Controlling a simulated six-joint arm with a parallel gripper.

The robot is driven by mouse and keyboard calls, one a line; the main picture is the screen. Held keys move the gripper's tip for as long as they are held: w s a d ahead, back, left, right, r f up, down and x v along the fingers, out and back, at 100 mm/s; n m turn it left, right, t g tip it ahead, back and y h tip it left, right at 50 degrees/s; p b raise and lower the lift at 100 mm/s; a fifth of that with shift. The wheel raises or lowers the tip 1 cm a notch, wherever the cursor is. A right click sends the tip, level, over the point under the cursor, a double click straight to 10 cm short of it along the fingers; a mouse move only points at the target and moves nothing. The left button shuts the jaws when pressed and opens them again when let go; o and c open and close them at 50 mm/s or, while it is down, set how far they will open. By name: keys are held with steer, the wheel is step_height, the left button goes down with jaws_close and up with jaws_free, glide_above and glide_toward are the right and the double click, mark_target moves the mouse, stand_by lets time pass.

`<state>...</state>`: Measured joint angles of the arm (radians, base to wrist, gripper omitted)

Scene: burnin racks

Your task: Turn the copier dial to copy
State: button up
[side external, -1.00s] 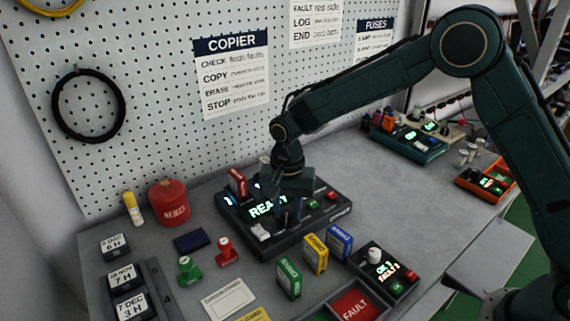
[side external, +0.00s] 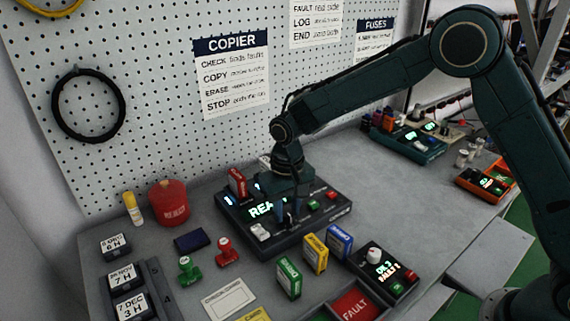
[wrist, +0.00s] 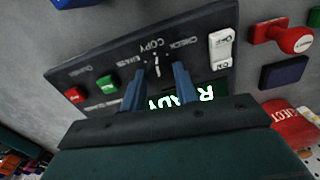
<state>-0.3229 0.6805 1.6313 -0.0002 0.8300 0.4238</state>
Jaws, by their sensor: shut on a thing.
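The copier (side external: 325,225) is a dark box on the bench with a lit green display (side external: 260,208), partly hidden by my gripper. In the wrist view its panel (wrist: 90,68) carries the labels CHECK, COPY and ERASE around the small dark dial (wrist: 157,68). My gripper (wrist: 154,76) is down at the panel, its two blue fingers on either side of the dial and shut on it. A white mark on the dial shows between the fingertips, close to the COPY label. The fingers hide part of the dial and of the READY display.
On the copier are a red button (wrist: 75,95), a green button (wrist: 106,84) and a white switch (wrist: 221,47). A red card (side external: 237,182) stands in its back. Coloured blocks and a small dial box (side external: 383,270) stand in front.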

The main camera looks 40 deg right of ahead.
mark_target(288, 212)
steer(key=shift+n, duration=0.5)
steer(key=o, duration=1)
steer(key=shift+r, duration=0.1)
step_height(288, 212, up, 14)
steer(key=shift+f, duration=0.15)
stand_by(0.4)
